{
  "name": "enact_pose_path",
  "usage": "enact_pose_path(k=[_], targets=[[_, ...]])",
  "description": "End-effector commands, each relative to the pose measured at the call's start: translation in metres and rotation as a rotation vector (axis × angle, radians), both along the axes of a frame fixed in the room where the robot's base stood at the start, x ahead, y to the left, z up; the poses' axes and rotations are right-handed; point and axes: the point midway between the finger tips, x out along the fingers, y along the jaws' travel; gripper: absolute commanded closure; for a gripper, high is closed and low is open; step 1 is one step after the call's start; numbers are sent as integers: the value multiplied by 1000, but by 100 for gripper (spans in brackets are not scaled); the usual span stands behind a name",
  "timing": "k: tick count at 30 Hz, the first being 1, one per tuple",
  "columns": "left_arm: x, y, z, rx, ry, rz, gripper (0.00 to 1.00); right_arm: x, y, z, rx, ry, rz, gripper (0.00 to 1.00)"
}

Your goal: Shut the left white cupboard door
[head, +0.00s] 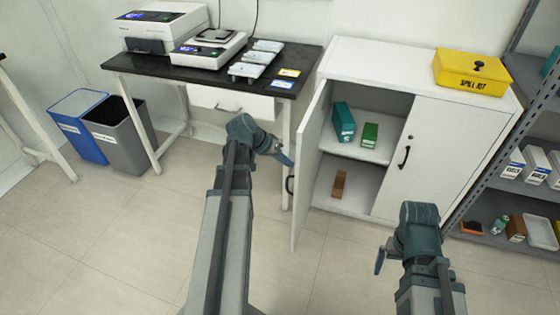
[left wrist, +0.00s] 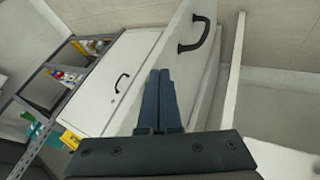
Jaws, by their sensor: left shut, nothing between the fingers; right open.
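The white cupboard (head: 395,125) stands at the right in the head view. Its left door (head: 309,165) is swung open toward me, seen nearly edge-on, with a black handle (head: 290,185). Its right door (head: 440,150) is closed. My left gripper (head: 288,162) is shut and empty, just left of the open door's outer face. In the left wrist view its shut fingers (left wrist: 159,100) point at the open door (left wrist: 182,65), below the black handle (left wrist: 198,34); I cannot tell whether they touch. My right gripper (head: 379,262) is open, low in front of the cupboard.
Inside the cupboard are teal and green boxes (head: 343,122) and a brown block (head: 339,184). A yellow spill kit (head: 471,72) sits on top. A black-topped bench (head: 170,75) is left of the door, with bins (head: 117,132) beyond. A grey shelf rack (head: 505,190) stands right.

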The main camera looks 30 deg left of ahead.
Motion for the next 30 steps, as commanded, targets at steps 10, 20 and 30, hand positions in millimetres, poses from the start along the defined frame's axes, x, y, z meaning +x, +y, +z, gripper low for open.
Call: enact_pose_path(k=[10,20,30], targets=[[0,-1,0,0,0,0,100,0,0,0,0,0,0,0],[3,-36,0,1,-1,80,100,0,0,0,0,0,0,0],[40,-126,0,4,-4,340,100,0,0,0,0,0,0,0]])
